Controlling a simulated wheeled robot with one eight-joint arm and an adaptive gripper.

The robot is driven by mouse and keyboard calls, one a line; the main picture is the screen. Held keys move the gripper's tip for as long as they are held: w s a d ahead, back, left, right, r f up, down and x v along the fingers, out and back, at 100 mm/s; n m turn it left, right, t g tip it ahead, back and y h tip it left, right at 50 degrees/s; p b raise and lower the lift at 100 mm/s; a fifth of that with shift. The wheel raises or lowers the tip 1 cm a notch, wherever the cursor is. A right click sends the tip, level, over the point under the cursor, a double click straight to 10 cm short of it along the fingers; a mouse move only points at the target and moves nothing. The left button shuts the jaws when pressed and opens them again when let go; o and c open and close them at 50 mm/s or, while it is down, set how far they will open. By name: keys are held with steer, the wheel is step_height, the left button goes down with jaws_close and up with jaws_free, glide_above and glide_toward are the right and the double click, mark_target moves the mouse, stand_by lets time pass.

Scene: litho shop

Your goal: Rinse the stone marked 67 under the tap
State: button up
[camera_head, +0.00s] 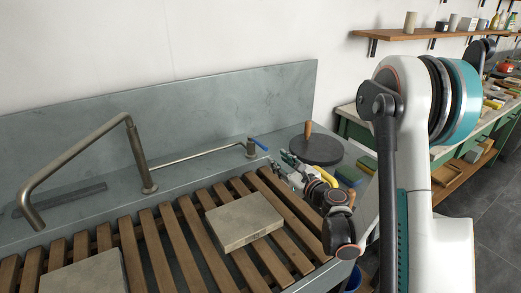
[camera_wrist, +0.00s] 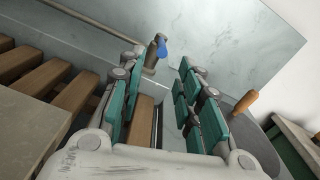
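A grey stone slab (camera_head: 243,222) lies flat on the wooden slats of the sink; faint marks on its front edge are too small to read. A second slab (camera_head: 85,272) lies at the lower left, partly cut off, with no readable number. The bent metal tap (camera_head: 133,150) has its spout end over the slats at left; no water shows. A pipe runs from its base to a valve with a blue lever (camera_head: 259,144), also seen in the wrist view (camera_wrist: 162,50). My gripper (camera_head: 283,166) is open and empty, its fingers pointing towards the lever, apart from it.
The slatted rack (camera_head: 190,238) fills the sink, with a grey splashback (camera_head: 200,112) behind. A round dark disc with a wooden handle (camera_head: 315,150) stands right of the valve, near my gripper. A yellow object (camera_head: 327,176) lies beside it. A cluttered green bench stands at right.

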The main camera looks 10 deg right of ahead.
steer(key=p, duration=0.1)
glide_toward(252, 138)
steer(key=shift+m, duration=0.3)
steer(key=x, duration=0.4)
steer(key=shift+w+f, duration=0.25)
jaws_close()
